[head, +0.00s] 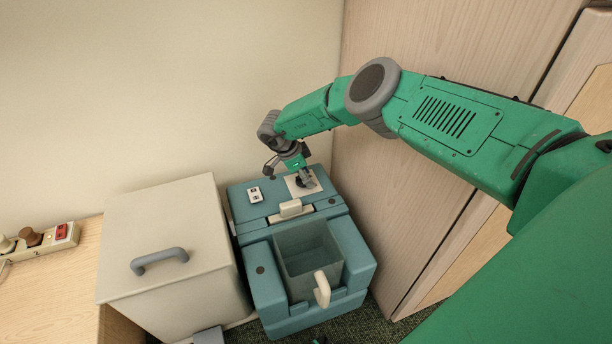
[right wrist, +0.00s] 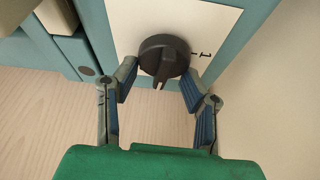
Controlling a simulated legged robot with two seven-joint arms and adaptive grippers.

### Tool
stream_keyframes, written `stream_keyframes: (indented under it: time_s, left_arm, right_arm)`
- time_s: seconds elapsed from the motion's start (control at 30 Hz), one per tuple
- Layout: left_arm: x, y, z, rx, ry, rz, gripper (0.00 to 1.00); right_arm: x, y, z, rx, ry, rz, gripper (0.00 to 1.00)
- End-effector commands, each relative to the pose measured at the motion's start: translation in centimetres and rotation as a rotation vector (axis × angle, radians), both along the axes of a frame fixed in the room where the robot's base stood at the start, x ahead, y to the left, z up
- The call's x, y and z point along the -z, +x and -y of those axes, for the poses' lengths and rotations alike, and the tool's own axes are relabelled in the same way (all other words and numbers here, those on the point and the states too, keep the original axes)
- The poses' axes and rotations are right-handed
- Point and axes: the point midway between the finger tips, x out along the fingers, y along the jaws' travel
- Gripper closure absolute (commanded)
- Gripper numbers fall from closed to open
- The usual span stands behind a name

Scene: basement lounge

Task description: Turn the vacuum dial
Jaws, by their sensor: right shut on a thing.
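The vacuum (head: 262,290) is a teal boxy unit on the carpet, with a clear bin and a cream handle at its front. Its dial (right wrist: 164,58) is a black round knob on a white plate, with a "1" mark to its right in the right wrist view. In the head view the white plate (head: 317,186) sits on the vacuum's top, with the dial mostly hidden by my gripper. My right gripper (right wrist: 160,85) has a finger on each side of the dial and is shut on it. My left gripper is not in view.
A cream box (head: 170,235) with a grey handle stands close to the vacuum's left. A wooden panel (head: 430,130) rises close on the right. A wooden surface (head: 50,275) with a power strip (head: 50,238) is at the far left. A plain wall is behind.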

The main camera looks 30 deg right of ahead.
Motion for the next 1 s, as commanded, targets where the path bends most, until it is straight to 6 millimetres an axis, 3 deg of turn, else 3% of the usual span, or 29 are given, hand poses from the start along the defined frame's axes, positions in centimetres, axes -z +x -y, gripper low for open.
stream_keyframes:
  time_s: [0.5,1.0]
  left_arm:
    - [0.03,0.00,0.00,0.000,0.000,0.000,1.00]
    - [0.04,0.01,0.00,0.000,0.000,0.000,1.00]
  right_arm:
    - [0.27,-0.07,-0.88,0.359,0.012,0.004,0.91]
    - [0.13,0.04,-0.88,0.438,0.013,0.007,0.90]
